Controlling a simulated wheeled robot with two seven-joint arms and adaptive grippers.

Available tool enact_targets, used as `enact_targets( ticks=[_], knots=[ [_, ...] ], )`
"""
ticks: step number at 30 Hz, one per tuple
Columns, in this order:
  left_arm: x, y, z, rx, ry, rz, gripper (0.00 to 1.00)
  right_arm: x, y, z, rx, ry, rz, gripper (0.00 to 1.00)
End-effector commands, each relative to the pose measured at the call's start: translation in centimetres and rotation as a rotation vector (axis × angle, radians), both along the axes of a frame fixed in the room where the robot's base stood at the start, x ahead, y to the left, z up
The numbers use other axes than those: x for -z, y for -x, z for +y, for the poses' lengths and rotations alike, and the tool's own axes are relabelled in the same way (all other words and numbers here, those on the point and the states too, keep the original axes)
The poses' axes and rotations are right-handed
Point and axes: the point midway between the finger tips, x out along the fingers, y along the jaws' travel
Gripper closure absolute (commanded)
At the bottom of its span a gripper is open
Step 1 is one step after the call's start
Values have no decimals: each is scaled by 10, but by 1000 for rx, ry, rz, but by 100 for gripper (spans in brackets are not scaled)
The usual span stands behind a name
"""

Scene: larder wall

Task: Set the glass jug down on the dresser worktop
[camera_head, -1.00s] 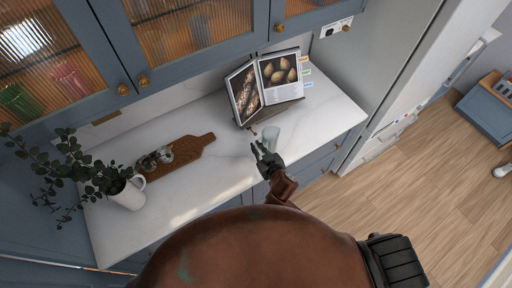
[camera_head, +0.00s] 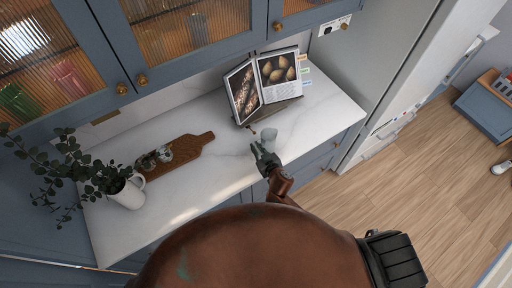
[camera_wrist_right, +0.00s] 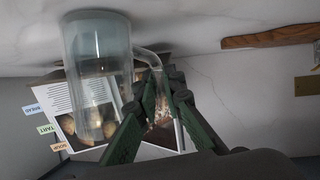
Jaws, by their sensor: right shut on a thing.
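The clear glass jug (camera_head: 269,138) is over the front part of the white marble dresser worktop (camera_head: 222,150), in front of the open cookbook. My right gripper (camera_head: 263,156) is shut on the jug's handle, on the near side of the jug. In the right wrist view, which shows the scene upside down, the jug (camera_wrist_right: 97,75) looks upright and its handle runs between the green fingers (camera_wrist_right: 163,95). Its base is at or very near the worktop (camera_wrist_right: 200,25); I cannot tell whether they touch. My left gripper is not in view.
The cookbook (camera_head: 278,70) stands on a holder behind the jug. A wooden board (camera_head: 185,155) with small glass items (camera_head: 155,157) lies to the left, beside a white pitcher (camera_head: 127,193) of leafy stems. The worktop right of the jug is clear. Glazed cupboards (camera_head: 190,30) hang above.

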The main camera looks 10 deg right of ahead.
Motion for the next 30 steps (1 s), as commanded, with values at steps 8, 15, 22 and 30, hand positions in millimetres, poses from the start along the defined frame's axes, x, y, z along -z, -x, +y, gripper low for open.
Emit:
enact_targets(
  ticks=[8,15,22,30],
  knots=[
    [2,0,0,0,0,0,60,2,0,0,0,-1,0,79],
    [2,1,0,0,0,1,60,2,0,0,0,0,0,74],
    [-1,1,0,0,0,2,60,-2,4,-1,1,0,0,74],
    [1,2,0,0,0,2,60,-21,49,-11,1,-2,0,74]
  ],
)
